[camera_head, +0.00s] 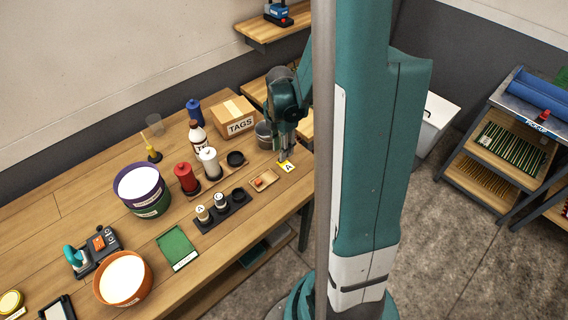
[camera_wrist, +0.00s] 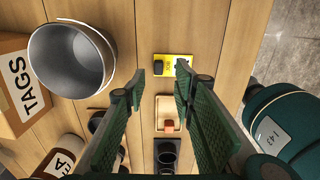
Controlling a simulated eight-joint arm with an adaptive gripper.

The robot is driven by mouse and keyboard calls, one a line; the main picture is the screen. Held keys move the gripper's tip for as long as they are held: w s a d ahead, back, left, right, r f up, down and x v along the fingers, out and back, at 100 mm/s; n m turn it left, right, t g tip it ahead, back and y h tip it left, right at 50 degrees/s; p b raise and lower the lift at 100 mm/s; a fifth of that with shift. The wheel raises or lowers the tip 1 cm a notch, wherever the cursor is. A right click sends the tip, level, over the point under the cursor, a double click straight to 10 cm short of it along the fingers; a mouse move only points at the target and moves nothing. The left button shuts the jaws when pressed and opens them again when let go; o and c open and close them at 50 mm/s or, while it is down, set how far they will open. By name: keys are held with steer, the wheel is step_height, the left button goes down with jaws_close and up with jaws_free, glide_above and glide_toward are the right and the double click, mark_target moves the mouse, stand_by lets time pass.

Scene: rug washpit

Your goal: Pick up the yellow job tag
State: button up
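The yellow job tag (camera_head: 287,167) lies flat on the wooden bench near its right end, with a black "A" on it. It also shows in the wrist view (camera_wrist: 171,59), where a small dark block sits at its left part and my right fingertip hides some of its right side. My gripper (camera_head: 285,155) points down just above the tag. In the wrist view my gripper (camera_wrist: 160,83) has its two green fingers apart with nothing between them. I cannot tell the exact height of the fingertips above the tag.
A grey metal bucket (camera_wrist: 72,58) and the TAGS box (camera_head: 235,118) stand behind the tag. A small wooden tray (camera_head: 262,184) with a red-orange piece lies close to the tag. A black holder (camera_head: 222,213) is farther left. The bench edge is near on the right.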

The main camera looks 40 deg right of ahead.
mark_target(286, 163)
steer(key=shift+w+d+f+b, duration=0.1)
steer(key=shift+f+b, duration=0.05)
steer(key=shift+f, duration=1.05)
steer(key=shift+w+f+b, duration=0.1)
steer(key=shift+f+b, duration=0.05)
steer(key=shift+f, duration=1.05)
steer(key=shift+c, duration=0.6)
steer(key=c, duration=0.6)
